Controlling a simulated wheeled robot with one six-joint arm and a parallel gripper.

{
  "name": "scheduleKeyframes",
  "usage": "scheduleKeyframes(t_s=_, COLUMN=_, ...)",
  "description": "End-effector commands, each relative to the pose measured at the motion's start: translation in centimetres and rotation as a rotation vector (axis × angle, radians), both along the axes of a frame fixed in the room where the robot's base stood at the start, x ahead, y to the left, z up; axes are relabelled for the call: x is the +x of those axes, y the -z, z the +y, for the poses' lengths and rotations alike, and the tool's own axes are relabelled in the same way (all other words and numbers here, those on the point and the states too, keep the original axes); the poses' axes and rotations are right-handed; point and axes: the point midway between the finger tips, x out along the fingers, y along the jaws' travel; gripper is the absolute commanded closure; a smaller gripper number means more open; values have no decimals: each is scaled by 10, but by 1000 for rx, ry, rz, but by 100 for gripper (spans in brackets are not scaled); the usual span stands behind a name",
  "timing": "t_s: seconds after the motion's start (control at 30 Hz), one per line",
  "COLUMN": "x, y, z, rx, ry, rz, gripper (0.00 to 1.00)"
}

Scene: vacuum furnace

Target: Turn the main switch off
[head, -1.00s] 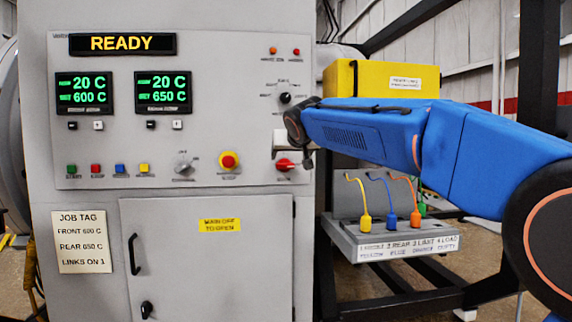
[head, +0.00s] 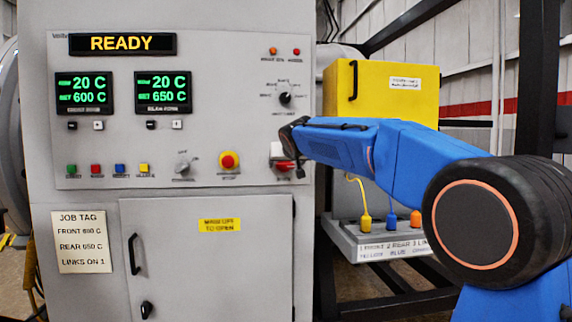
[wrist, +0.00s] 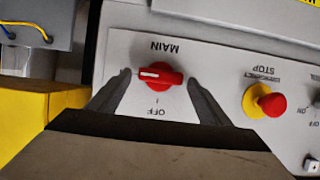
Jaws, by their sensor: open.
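The main switch is a red knob on a white plate on the grey panel. In the wrist view, which is upside down, the main switch (wrist: 160,76) lies crosswise with its white mark at the left end. The OFF label (wrist: 158,112) is below it and the MAIN label above. My gripper (wrist: 158,84) is open, with one dark finger on each side of the knob. I cannot tell whether the fingers touch it. In the head view my gripper (head: 294,148) is in front of the panel and partly hides the main switch (head: 282,164).
A red emergency stop button on a yellow base (head: 229,161) is left of the main switch. A selector knob (head: 285,98) sits above. A yellow box (head: 385,75) stands to the right, above a link board (head: 392,246) with coloured plugs. The displays read READY (head: 121,43).

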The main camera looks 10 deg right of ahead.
Motion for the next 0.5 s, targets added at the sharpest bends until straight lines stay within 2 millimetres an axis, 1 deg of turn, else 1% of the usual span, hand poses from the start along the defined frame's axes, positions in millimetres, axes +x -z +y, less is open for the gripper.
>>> scheduleKeyframes(t_s=0.03, x=0, y=0, z=0, rx=0, ry=0, rz=0, gripper=33)
scheduleKeyframes(t_s=0.07, x=0, y=0, z=0, rx=0, ry=0, rz=0, gripper=40)
scheduleKeyframes(t_s=0.1, x=0, y=0, z=0, rx=0, ry=0, rz=0, gripper=50)
scheduleKeyframes(t_s=0.17, x=0, y=0, z=0, rx=0, ry=0, rz=0, gripper=64)
scheduleKeyframes(t_s=0.2, x=0, y=0, z=0, rx=0, ry=0, rz=0, gripper=70)
scheduleKeyframes(t_s=0.5, x=0, y=0, z=1, rx=-26, ry=0, rz=1, gripper=69)
